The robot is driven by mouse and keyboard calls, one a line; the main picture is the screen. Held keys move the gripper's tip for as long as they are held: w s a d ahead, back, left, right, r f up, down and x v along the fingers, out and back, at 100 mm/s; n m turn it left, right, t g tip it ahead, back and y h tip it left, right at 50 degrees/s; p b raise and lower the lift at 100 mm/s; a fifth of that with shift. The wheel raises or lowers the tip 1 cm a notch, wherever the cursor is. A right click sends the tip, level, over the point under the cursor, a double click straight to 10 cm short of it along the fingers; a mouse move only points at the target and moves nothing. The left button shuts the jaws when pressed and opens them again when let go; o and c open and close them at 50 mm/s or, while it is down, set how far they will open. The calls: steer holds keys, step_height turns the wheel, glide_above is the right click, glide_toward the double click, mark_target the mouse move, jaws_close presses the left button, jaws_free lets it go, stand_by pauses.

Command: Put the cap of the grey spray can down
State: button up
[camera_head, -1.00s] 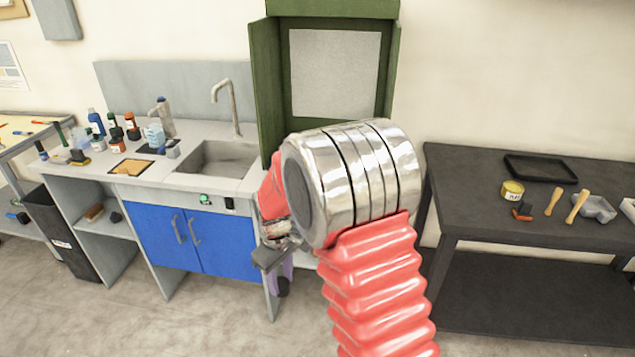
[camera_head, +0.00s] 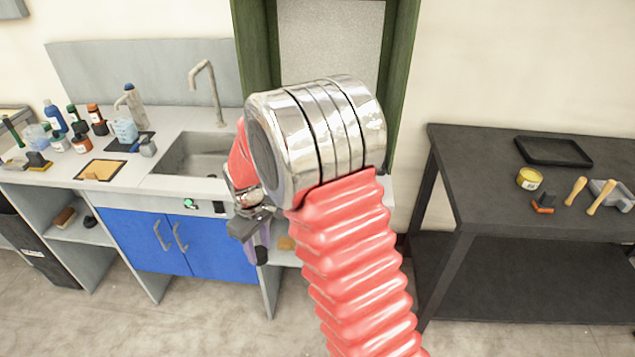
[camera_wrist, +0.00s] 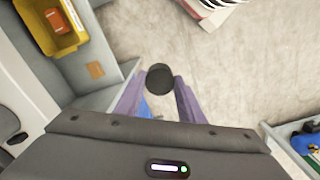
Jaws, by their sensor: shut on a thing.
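My gripper (camera_head: 261,250) hangs below the red arm in the head view, in front of the workbench and right of its blue doors. Its purple fingers are shut on a small dark round cap (camera_wrist: 160,77), held at the fingertips in the wrist view. I cannot pick out the grey spray can for certain among the bottles on the workbench.
The workbench (camera_head: 165,184) carries a sink (camera_head: 195,155), several bottles and an orange-brown pad (camera_head: 100,170). A black table (camera_head: 470,185) at right holds a black tray (camera_head: 553,151), a yellow tin (camera_head: 529,179) and tools; its front left is clear. A yellow bin (camera_wrist: 72,40) is upper left in the wrist view.

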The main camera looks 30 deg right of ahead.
steer(key=shift+w, duration=0.2)
steer(key=shift+d, duration=0.1)
steer(key=shift+d, duration=0.1)
